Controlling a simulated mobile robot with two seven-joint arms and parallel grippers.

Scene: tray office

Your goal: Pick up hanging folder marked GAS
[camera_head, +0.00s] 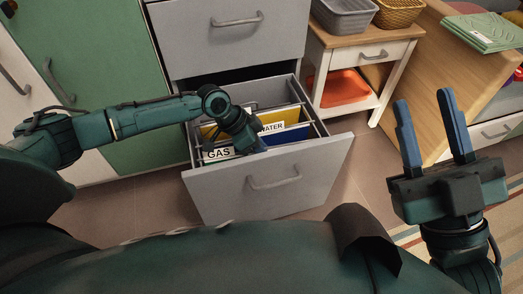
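An open grey drawer (310,153) holds hanging folders. The folder marked GAS (219,153) is at the front left of the drawer; its white label shows, and much of it is hidden. A folder marked WATER (271,128) is behind and to the right, among yellow and blue folders. My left gripper (249,146) reaches down into the drawer, just right of the GAS label. Its fingers are mostly hidden, so I cannot tell whether they touch a folder. My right gripper (422,97) is open and empty, its blue fingers apart, right of the drawer.
A closed grey drawer (237,25) is above the open one. A green cabinet door (95,60) stands to the left. A small side table (350,44) with baskets and an orange tray (343,87) is at the right. Bare floor shows between the open drawer and my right gripper.

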